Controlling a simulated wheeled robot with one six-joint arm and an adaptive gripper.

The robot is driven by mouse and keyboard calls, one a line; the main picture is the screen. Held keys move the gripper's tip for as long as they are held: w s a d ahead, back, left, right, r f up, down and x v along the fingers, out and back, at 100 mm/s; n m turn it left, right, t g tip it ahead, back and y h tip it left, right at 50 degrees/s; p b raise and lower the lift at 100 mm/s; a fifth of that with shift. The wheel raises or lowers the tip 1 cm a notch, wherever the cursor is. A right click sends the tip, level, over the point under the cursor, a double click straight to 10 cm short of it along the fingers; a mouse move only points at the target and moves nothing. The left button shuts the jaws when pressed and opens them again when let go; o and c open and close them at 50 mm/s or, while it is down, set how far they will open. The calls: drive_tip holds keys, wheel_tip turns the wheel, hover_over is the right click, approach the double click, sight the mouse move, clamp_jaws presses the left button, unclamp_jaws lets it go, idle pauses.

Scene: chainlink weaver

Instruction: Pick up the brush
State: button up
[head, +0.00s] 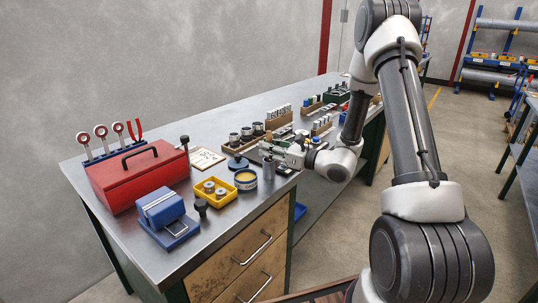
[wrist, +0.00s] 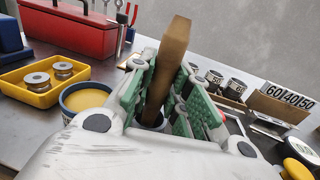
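A flat brown wooden piece (wrist: 168,65), which looks like the brush's handle, stands tilted between my gripper's fingers in the wrist view. Its lower end drops toward a dark round opening, apparently a cup. My gripper (wrist: 166,90) has green-padded fingers on both sides of the wood, very close to it. Whether both pads press on it cannot be told. In the head view my gripper (head: 277,151) is low over the bench's front edge, by a grey cylinder (head: 268,168). No bristles can be made out.
A yellow-filled round tin (wrist: 87,99) is close left of my gripper, beside a yellow tray (wrist: 42,94) of metal spools. Labelled jars (wrist: 216,80) and racks crowd the right. Bare bench (head: 225,130) lies behind.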

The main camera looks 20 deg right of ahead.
sight(269, 131)
clamp_jaws()
wheel_tip(269, 131, up, 10)
idle(0.5)
drive_tip(key=shift+f, duration=0.1)
idle(1.5)
